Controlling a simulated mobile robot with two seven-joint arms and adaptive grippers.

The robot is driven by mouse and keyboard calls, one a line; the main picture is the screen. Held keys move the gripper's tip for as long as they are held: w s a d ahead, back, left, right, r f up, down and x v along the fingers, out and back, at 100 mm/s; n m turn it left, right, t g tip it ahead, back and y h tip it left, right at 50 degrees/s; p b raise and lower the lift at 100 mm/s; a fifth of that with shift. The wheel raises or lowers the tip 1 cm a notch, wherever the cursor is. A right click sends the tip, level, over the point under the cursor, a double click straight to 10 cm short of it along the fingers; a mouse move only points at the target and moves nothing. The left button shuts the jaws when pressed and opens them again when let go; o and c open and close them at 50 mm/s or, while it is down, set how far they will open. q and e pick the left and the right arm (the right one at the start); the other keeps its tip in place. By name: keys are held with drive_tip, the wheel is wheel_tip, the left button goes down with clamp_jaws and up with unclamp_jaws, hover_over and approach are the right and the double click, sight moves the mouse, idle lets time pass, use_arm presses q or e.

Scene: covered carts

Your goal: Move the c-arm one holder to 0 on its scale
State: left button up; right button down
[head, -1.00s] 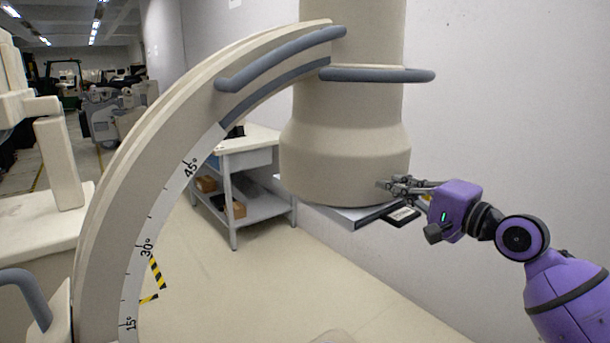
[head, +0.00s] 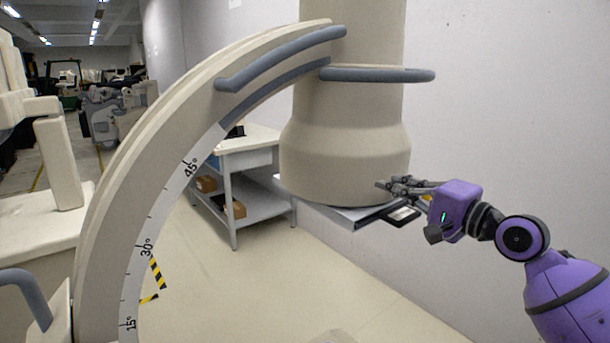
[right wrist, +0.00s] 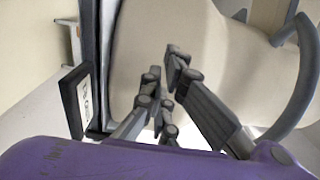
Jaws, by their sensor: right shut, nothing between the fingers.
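The c-arm (head: 112,190) curves from the lower left to the top centre. Its white scale strip (head: 166,202) shows 15°, 30° and 45°; no 0 mark is in view. A beige cylindrical head (head: 345,150) hangs at its upper end, with grey handle bars (head: 378,75) around it. My right gripper (head: 383,185) is shut and empty, with its fingertips at the lower right edge of the head; contact cannot be told. In the right wrist view the fingers (right wrist: 163,75) lie in front of the beige head (right wrist: 215,50). My left gripper is not in view.
A white table with a lower shelf (head: 240,150) stands behind the arc, with boxes on the shelf. A flat grey panel (head: 352,214) sits under the head. A plain wall (head: 510,90) is close on the right. The floor (head: 270,280) below is clear.

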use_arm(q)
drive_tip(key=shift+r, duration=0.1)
use_arm(e)
drive_tip(key=shift+w+a, duration=0.1)
drive_tip(key=shift+w, duration=0.05)
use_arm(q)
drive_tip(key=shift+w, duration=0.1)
use_arm(e)
drive_tip(key=shift+w+a, duration=0.25)
drive_tip(key=shift+w, duration=0.1)
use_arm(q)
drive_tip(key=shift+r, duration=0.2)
use_arm(e)
drive_tip(key=shift+w+a, duration=0.2)
drive_tip(key=shift+w, duration=0.05)
idle(0.8)
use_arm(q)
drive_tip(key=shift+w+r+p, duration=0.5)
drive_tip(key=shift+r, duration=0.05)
use_arm(e)
drive_tip(key=shift+v, duration=2.9)
